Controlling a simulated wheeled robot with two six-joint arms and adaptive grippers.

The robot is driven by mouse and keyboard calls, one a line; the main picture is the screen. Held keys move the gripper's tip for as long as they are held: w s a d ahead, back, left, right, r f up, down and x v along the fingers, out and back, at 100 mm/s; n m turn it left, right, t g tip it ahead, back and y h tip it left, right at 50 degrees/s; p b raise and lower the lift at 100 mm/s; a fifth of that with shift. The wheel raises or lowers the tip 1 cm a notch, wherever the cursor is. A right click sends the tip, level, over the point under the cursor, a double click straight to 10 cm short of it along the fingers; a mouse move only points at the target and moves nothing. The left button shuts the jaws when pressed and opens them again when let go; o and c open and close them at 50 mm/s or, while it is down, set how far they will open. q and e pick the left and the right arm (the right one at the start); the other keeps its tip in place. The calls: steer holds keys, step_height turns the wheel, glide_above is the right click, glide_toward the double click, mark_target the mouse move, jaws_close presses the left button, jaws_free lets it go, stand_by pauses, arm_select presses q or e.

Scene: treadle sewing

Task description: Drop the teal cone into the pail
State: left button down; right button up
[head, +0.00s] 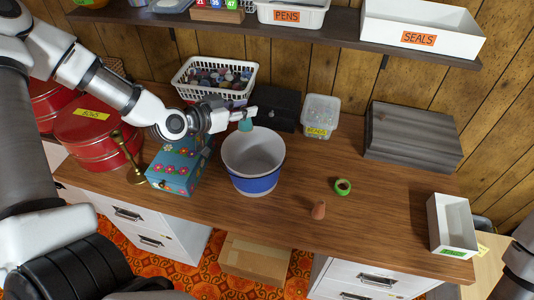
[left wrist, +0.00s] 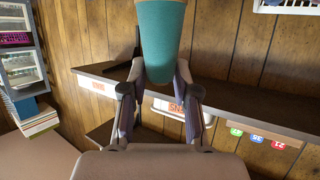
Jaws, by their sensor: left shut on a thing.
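The teal cone (head: 245,124) is held in my left gripper (head: 243,113), above the far rim of the pail. In the left wrist view the cone (left wrist: 160,35) stands out between the two fingers of the gripper (left wrist: 158,85), which are shut on its narrow end. The pail (head: 253,184) is white with a blue band and stands upright on the wooden desk. The part of its inside that shows looks empty. My right gripper is out of view; only a piece of my right arm shows at the lower right edge.
A flowered blue box (head: 172,178) and a brass candlestick-like object (head: 128,160) stand left of the pail. Behind are a basket of spools (head: 213,97), a black box (head: 279,110) and a clear tub (head: 320,114). Green tape (head: 342,187) and a brown cone (head: 319,210) lie right. A shelf (head: 330,29) overhangs the back.

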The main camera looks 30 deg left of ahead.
mark_target(239, 127)
arm_select(q)
step_height(239, 127, down, 6)
steer(key=b, duration=0.5)
steer(key=shift+r+b, duration=0.1)
steer(key=shift+b, duration=0.3)
steer(key=shift+w+f, duration=0.1)
steer(key=shift+f, duration=0.1)
steer(key=shift+r, duration=0.15)
steer(key=c, duration=0.8)
jaws_free()
steer(key=shift+s+r, duration=0.1)
steer(key=shift+s, duration=0.15)
steer(key=shift+w, duration=0.15)
step_height(239, 127, up, 10)
steer(key=shift+f, duration=0.1)
